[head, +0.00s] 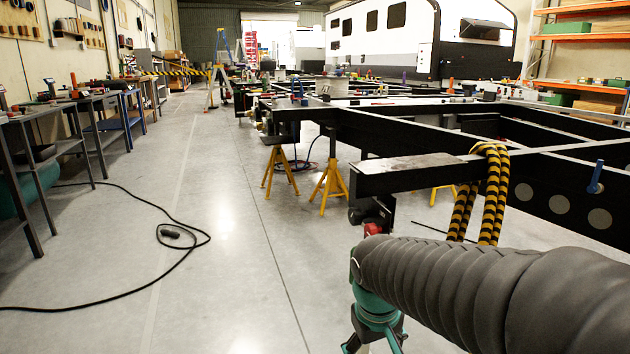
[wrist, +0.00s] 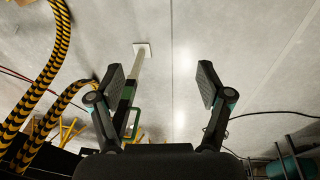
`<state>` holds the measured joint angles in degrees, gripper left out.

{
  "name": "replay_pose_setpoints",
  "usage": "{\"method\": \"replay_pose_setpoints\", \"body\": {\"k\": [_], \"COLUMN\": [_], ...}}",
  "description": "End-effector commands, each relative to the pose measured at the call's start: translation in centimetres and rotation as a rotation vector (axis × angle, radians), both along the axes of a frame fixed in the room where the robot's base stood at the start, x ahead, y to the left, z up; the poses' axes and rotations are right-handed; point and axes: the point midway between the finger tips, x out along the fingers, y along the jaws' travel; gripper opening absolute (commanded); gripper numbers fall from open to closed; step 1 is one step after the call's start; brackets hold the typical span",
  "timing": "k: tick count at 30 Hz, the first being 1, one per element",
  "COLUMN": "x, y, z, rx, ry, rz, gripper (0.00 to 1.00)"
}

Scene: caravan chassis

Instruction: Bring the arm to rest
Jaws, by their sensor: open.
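My gripper (wrist: 161,82) shows in the wrist view with its two fingers wide apart and nothing between the pads. Pale concrete floor lies beyond the fingers. In the head view my grey-sleeved arm (head: 460,285) reaches in from the lower right, in front of the black chassis frame (head: 400,178). Its teal wrist end points down at the bottom edge, and the gripper there is mostly cut off. A pale pole with a square white foot (wrist: 142,48) stands on the floor, partly behind the left finger in the wrist view; I cannot tell what it belongs to.
A black-and-yellow striped hose (head: 497,190) hangs over the chassis beam near my arm and shows at left in the wrist view (wrist: 47,70). Yellow stands (head: 330,187) support the chassis. A black cable (head: 120,296) lies across the open floor toward the benches (head: 60,125) at left.

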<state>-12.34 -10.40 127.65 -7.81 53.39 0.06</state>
Motion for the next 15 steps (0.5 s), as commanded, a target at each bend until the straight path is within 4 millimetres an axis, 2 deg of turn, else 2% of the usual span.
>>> {"method": "replay_pose_setpoints", "body": {"k": [1, 6, 15], "x": [-1.2, -4.7, -9.9], "y": [-0.4, -1.2, -3.0], "z": [0.7, 1.9, 4.2], "rx": [0.019, 0.082, 0.15], "ry": [-0.014, -0.055, -0.144], "rz": [-0.02, -0.081, -0.174], "gripper": [0.78, 0.78, 0.78]}}
